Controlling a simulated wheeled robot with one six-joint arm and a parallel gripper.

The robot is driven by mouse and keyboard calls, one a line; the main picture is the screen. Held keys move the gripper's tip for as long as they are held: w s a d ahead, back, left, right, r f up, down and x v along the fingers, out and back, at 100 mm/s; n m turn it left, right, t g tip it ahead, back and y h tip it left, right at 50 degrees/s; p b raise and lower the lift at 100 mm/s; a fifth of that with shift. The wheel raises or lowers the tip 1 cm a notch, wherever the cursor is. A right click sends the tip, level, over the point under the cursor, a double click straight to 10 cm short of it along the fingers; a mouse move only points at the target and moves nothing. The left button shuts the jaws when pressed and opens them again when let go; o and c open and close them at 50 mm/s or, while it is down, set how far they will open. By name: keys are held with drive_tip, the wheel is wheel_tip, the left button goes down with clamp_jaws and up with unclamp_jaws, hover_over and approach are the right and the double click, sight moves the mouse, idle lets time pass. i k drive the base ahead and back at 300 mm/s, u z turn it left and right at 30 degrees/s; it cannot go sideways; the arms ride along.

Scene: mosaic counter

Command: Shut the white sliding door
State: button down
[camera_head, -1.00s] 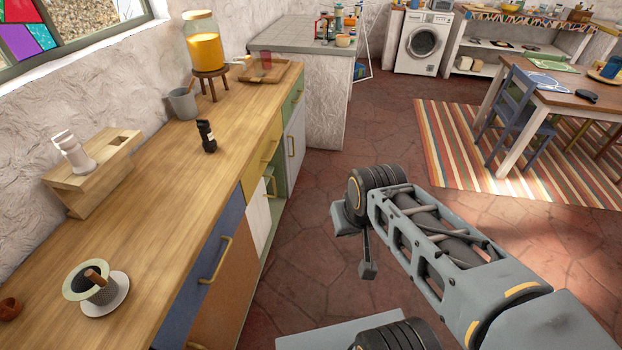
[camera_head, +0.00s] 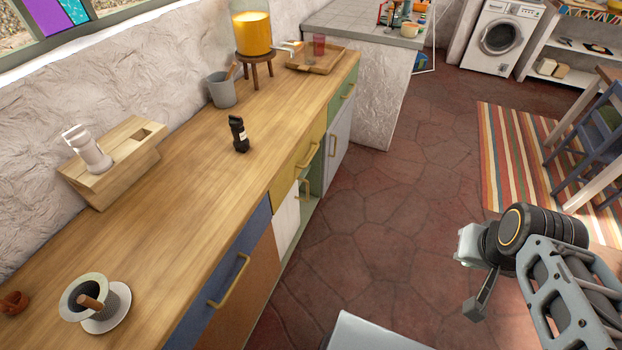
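The white sliding door (camera_head: 286,216) is a narrow pale panel low in the counter front, below the yellow drawer (camera_head: 290,172). A brass handle (camera_head: 304,188) shows at its right side. Just right of the door is a green-edged opening (camera_head: 317,172), so the door does not cover the whole bay; how wide the gap is, I cannot tell from this angle. My gripper (camera_head: 478,305) hangs over the floor at the right, well apart from the door. Its fingers are small and seen from the side, so their opening is unclear.
The wooden counter (camera_head: 190,200) bears a cup on a saucer, a dark bottle (camera_head: 238,134) and a juice dispenser (camera_head: 253,40). A blue drawer's brass handle (camera_head: 229,281) sticks out nearer me. Stone floor (camera_head: 380,215) is clear between counter and arm; a striped rug (camera_head: 510,150) lies right.

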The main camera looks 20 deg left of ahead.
sight(286, 223)
drive_tip(key=z, duration=0.05)
drive_tip(key=i, duration=1.6)
drive_tip(key=u, duration=3.8)
